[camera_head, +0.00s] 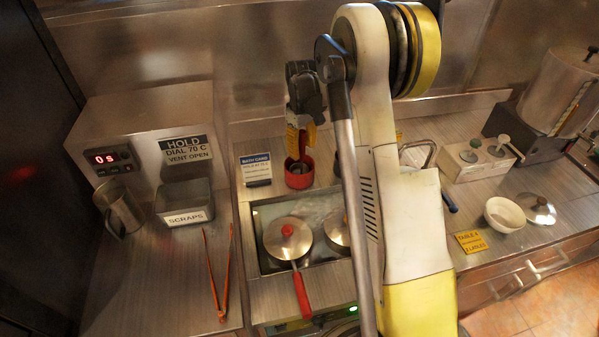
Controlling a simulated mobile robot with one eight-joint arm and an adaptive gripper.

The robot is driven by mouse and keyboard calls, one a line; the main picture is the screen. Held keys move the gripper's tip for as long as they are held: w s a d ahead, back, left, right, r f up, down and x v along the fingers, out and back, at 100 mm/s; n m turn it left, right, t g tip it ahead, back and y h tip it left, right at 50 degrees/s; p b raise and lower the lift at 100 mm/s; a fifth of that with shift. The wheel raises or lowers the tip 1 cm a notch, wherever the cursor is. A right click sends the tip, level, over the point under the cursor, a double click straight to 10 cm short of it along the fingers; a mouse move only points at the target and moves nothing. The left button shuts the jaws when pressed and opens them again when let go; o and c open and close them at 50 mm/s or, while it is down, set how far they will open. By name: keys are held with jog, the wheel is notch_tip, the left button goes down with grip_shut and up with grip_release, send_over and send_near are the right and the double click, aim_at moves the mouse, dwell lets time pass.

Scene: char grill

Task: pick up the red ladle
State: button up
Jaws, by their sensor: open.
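A round red cup (299,178) stands at the back of the counter, behind the covered pans. A dark red upright piece (311,135) shows just above it beside my fingers; it may be the red ladle's handle, but its lower part is hard to make out. My gripper (298,150) points down directly over the cup, with its fingers around or beside this upright piece; I cannot tell which. The gripper is open. No ladle bowl is clearly visible, and my arm hides part of the counter to the right.
A lidded pan (275,240) with a red handle (302,295) sits in front of the cup, a second lid (337,229) beside it. A blue-and-white card (256,169) stands left of the cup. Orange tongs (216,275) lie left. A white bowl (504,214) stands right.

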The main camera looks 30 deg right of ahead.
notch_tip(320, 180, down, 2)
jog(key=shift+w+f, duration=0.1)
grip_shut()
